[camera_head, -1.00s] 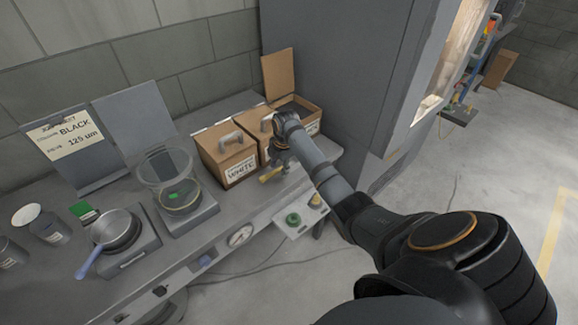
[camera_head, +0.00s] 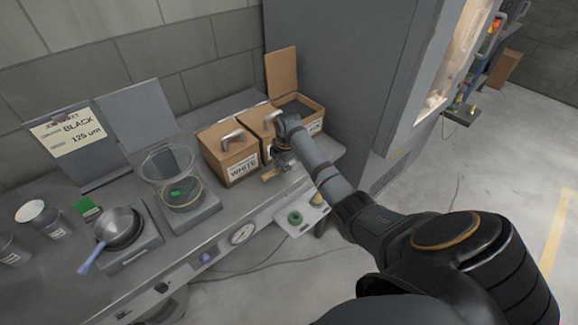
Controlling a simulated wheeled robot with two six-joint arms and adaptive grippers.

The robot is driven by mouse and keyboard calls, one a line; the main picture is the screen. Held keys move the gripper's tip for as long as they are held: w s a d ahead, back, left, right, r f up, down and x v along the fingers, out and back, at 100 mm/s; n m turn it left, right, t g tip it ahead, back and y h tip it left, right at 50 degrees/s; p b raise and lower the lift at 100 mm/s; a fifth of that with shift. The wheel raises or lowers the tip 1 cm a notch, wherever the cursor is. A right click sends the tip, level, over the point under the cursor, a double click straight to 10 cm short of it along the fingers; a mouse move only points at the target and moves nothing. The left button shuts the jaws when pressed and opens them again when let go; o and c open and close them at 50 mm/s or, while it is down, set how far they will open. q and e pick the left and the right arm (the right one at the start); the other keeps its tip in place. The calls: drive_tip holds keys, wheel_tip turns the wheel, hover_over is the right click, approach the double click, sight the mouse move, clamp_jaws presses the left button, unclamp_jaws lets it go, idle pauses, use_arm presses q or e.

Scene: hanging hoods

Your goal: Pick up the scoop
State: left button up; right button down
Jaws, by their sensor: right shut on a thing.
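My right gripper (camera_head: 283,160) is low at the front of the cardboard bins on the bench, mostly hidden behind its own wrist. It is shut on the scoop (camera_head: 269,175), of which a short yellow handle shows beside the fingers. The rest of the scoop is hidden or too small to make out. I cannot tell whether it touches the bench. My left gripper is out of view.
A lidded bin labelled WHITE (camera_head: 228,155) stands left of the gripper; an open-lidded bin (camera_head: 303,108) is behind it. A clear bowl on a scale (camera_head: 190,212) and a blue-handled pan (camera_head: 118,227) stand left. A grey cabinet (camera_head: 325,70) rises at the back right.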

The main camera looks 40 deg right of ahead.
wheel_tip(320, 180, up, 3)
drive_tip(key=shift+w+f+b, duration=0.1)
drive_tip(key=shift+b, duration=0.4)
drive_tip(key=s+a+r, duration=0.2)
drive_tip(key=s+r, duration=0.3)
drive_tip(key=s, duration=0.1)
drive_tip(key=s+a+r, duration=0.3)
drive_tip(key=s+r, duration=0.2)
drive_tip(key=s, duration=0.2)
drive_tip(key=shift+a+r, duration=0.15)
drive_tip(key=shift+a, duration=0.1)
